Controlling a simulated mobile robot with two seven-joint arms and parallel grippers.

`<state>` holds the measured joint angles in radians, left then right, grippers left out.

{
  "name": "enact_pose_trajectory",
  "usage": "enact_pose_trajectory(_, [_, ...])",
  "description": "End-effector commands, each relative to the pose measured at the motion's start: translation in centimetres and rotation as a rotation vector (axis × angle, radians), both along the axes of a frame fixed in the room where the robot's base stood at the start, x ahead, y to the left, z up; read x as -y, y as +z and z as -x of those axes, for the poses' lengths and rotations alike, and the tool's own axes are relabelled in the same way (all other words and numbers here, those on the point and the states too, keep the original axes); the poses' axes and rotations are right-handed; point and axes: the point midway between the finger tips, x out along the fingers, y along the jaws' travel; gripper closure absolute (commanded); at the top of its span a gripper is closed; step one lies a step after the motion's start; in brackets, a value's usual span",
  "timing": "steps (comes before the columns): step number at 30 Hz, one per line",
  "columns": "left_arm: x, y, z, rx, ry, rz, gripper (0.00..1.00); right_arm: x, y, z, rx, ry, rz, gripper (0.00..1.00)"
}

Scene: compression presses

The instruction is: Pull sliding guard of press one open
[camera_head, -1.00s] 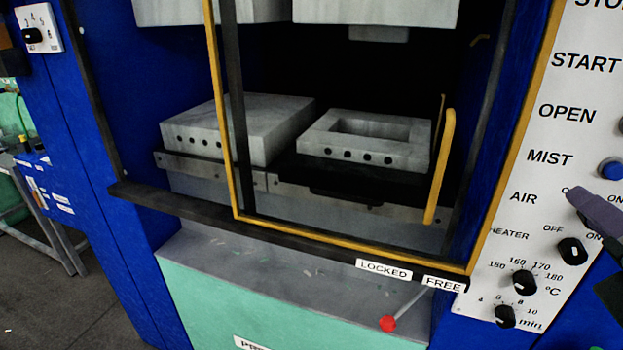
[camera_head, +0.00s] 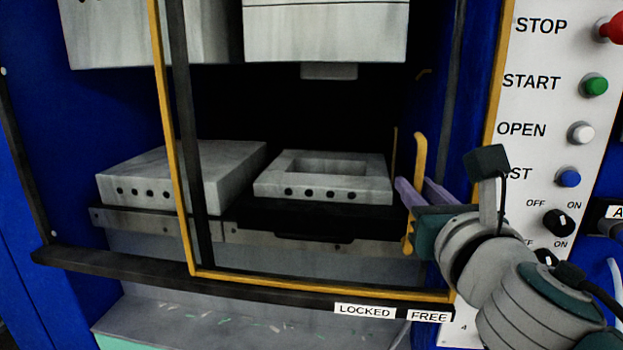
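The sliding guard (camera_head: 186,200) is a see-through panel with a yellow and black frame, across the right part of the press opening. Its upright yellow handle (camera_head: 419,157) is near the right side. My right gripper (camera_head: 424,195) is at the handle, with its purple fingers apart, one on each side of the bar. I cannot tell whether the fingers touch it. Part of the handle is hidden behind the gripper. My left gripper is not in view.
Behind the guard are grey mould blocks (camera_head: 325,180) on a tray. Labels LOCKED (camera_head: 365,311) and FREE (camera_head: 428,315) are on the sill below. The white control panel (camera_head: 540,55) with buttons and knobs stands close at the right, partly behind my arm.

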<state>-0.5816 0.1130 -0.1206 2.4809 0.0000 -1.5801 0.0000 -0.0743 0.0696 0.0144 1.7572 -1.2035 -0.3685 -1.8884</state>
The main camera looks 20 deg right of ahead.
Motion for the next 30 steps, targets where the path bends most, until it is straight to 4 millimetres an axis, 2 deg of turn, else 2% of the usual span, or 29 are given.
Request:
enact_pose_trajectory(9, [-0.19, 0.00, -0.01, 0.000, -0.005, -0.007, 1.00, 0.18, 0.00, -0.36, 0.000, -0.001, -0.001, 0.73])
enact_pose_trajectory(17, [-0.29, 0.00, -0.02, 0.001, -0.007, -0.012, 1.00, 0.17, 0.00, -0.33, 0.000, -0.001, -0.001, 1.00])
enact_pose_trajectory(30, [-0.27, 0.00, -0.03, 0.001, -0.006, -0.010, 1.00, 0.16, 0.00, -0.32, 0.000, -0.001, -0.001, 1.00])
